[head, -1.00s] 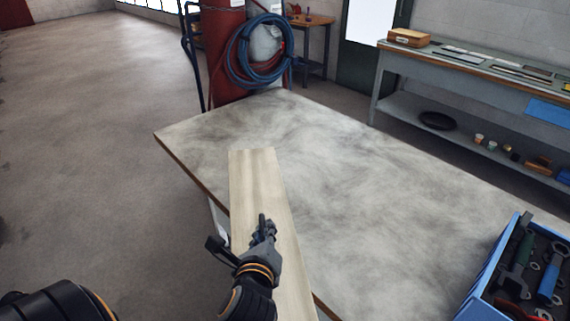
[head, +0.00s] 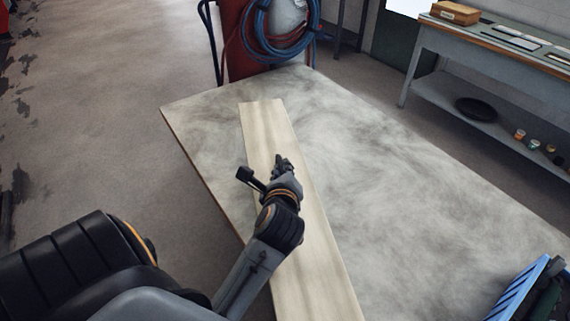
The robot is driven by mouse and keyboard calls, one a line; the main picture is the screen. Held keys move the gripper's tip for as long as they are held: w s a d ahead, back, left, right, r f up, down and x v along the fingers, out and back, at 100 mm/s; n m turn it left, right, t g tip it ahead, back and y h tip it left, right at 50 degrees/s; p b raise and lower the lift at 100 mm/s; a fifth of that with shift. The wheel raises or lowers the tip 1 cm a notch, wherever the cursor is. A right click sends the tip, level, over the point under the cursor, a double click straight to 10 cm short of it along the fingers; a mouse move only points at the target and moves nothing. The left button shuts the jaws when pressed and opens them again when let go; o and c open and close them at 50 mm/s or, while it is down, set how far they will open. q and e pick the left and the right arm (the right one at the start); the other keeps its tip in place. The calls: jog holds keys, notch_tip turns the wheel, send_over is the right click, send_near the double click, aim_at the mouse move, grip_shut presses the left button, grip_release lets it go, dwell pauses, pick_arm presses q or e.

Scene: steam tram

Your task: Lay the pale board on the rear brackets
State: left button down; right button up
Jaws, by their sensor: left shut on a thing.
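The pale board (head: 313,225) is a long, light wooden plank. It is over the left part of the grey table top, running from near the table's far end toward the bottom edge of the picture, where its near end is cut off. My left gripper (head: 282,165) is over the board and shut on it, but its fingertips are partly hidden. I cannot tell whether the board touches the table or is held just above it. My right gripper is not in view. No rear brackets can be made out.
The grey table (head: 420,190) is clear right of the board. A blue tool crate (head: 520,290) is at its lower right corner. Blue hoses (head: 268,45) hang on a red unit (head: 242,55) behind it. A workbench (head: 500,50) stands at the right; floor is open on the left.

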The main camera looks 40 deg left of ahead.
pick_arm(q)
jog(key=x, duration=0.2)
jog(key=b+x, duration=0.1)
jog(key=x, duration=0.1)
jog(key=shift+s+a+f, duration=0.1)
jog(key=shift+a, duration=0.25)
jog(key=f+b, duration=0.1)
jog(key=w+a+f+b, duration=0.1)
jog(key=f, duration=0.1)
jog(key=w+a+f+b, duration=0.1)
jog(key=b, duration=0.1)
jog(key=shift+w+a+f, duration=0.1)
jog(key=shift+a+f, duration=0.1)
jog(key=shift+w+a+f, duration=0.1)
jog(key=shift+w+a, duration=0.05)
jog(key=shift+w+a+f+b, duration=0.2)
jog(key=shift+f+b, duration=0.2)
jog(key=shift+b, duration=0.25)
notch_tip(320, 180, down, 3)
jog(key=b, duration=0.3)
jog(key=shift+a+f, duration=0.1)
jog(key=shift+f, duration=0.05)
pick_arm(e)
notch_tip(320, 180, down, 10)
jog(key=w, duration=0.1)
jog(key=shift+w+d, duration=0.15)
